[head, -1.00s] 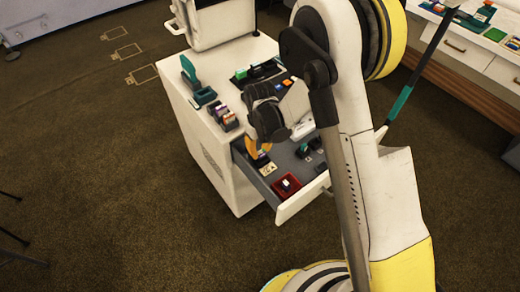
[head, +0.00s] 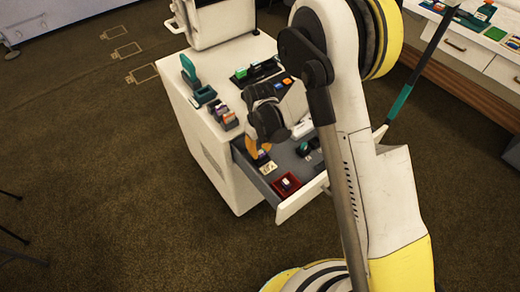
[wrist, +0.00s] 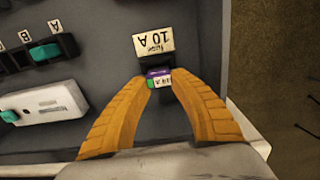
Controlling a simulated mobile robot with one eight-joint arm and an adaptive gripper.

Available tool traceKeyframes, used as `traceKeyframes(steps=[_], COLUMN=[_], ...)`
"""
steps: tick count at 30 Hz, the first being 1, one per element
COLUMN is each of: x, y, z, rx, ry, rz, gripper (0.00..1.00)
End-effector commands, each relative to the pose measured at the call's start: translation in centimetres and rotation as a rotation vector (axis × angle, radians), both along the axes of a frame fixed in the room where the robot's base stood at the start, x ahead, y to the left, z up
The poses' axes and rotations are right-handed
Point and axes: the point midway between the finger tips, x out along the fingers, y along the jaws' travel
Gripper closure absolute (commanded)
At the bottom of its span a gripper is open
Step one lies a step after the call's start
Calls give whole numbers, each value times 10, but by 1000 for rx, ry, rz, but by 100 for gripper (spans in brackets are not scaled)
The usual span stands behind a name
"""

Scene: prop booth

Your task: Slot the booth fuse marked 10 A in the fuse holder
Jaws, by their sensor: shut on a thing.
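My gripper (wrist: 160,82) points down into the open drawer (head: 307,198), its two orange fingers closed on a small purple, green and white fuse (wrist: 158,76). Lettering on the fuse's pale end is too small to read surely. A dark block, apparently the fuse holder (wrist: 156,64), lies right at the fuse, beside a cream card reading "fuse 10 A" (wrist: 153,42). I cannot tell whether the fuse is seated in it or just above it. In the head view my gripper (head: 258,150) is at the drawer's left side, the fuse mostly hidden.
A red tray (head: 285,186) sits nearer the drawer front. In the wrist view, a dark strip with teal parts marked A and B (wrist: 42,52) and a white box (wrist: 43,104) lie left. The white cabinet top (head: 212,82) carries several small items.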

Motion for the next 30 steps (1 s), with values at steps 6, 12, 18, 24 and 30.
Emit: traceKeyframes(steps=[6,12,18,24,30], x=[0,0,0,0,0], y=[0,0,0,0,0], z=[-7,-9,-9,-10,-15], rx=[0,0,0,0,0], ry=[0,0,0,0,0], rz=[0,0,0,0,0], gripper=[89,89,89,89,89])
